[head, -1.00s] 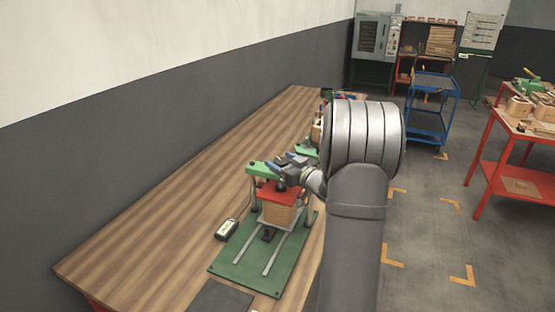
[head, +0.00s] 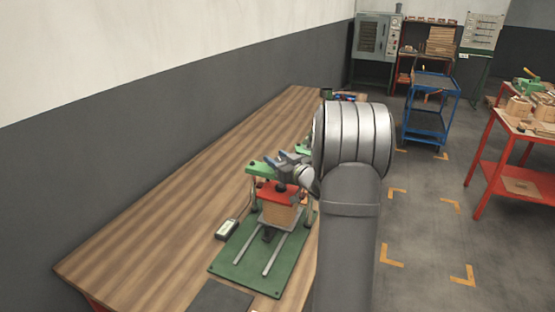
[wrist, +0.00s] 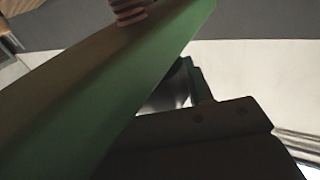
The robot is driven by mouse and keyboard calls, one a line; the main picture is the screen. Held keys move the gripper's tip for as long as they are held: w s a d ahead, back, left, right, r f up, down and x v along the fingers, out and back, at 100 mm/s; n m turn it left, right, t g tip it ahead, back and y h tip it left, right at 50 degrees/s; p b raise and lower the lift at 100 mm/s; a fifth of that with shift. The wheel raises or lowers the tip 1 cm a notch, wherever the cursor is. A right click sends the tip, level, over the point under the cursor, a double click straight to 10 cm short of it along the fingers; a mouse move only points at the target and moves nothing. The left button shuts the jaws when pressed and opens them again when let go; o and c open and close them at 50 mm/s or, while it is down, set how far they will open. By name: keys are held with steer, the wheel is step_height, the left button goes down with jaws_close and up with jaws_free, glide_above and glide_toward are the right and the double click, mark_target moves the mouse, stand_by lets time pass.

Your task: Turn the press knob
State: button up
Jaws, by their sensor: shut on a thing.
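The press is a green frame with a green crossbeam (head: 259,170) and a green base (head: 233,262), standing on the bench. Under the beam a red plate (head: 268,194) lies on a light brown block (head: 279,214), with a dark round piece on the plate. My gripper (head: 285,162) is at the top of the press, over the beam, and is shut on the press knob, which is mostly hidden by the jaws. In the wrist view the green beam (wrist: 130,85) crosses close by, with a striped, reddish cylinder (wrist: 127,10) at its upper edge.
More items stand farther along the bench, partly behind my arm. A blue cart (head: 427,125) and a red table (head: 505,172) stand to the right.

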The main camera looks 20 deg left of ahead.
steer(key=shift+w+d+r+m+t+h, duration=0.1)
steer(key=shift+w+m+t+h, duration=0.05)
steer(key=shift+m+t+h, duration=1.05)
steer(key=shift+w+d+m+t+h, duration=0.1)
steer(key=shift+m+t+h, duration=0.85)
steer(key=shift+t, duration=0.35)
steer(key=o, duration=1)
steer(key=shift+s+d, duration=0.1)
steer(key=shift+d, duration=0.05)
steer(key=v, duration=1.7)
steer(key=shift+s, duration=0.15)
